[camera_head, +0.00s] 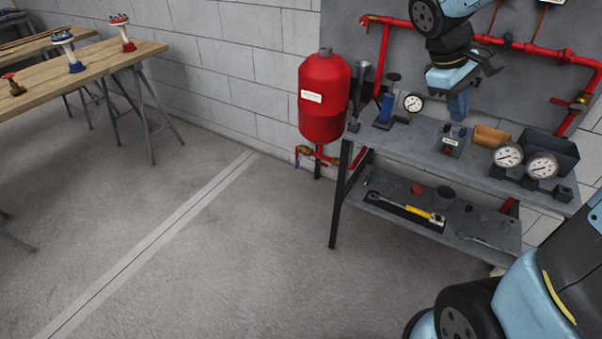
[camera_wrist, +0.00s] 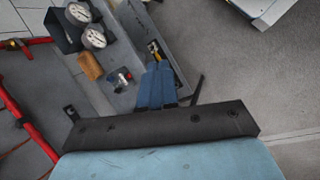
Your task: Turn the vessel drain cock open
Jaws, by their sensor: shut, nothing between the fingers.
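The red pressure vessel (camera_head: 324,98) with a white label stands against the wall, left of the bench. Under it, a red pipe carries a small brass cock (camera_head: 303,151) at its left end, over a short downward outlet. A second brass fitting (camera_head: 334,161) sits on the right of the vessel's bottom pipe. The cock's handle position is too small to tell. My gripper (camera_head: 458,106) hangs over the bench, right of the vessel and well apart from the cock. Its blue fingers (camera_wrist: 157,88) are together and empty. The vessel and cock are not in the wrist view.
The grey bench (camera_head: 428,134) holds gauges (camera_head: 508,155), a small labelled box (camera_head: 452,140) and an orange block (camera_head: 491,135). Its lower shelf (camera_head: 480,222) carries a yellow-handled tool (camera_head: 408,211). Red pipework (camera_head: 525,47) runs behind. Floor before the vessel is clear.

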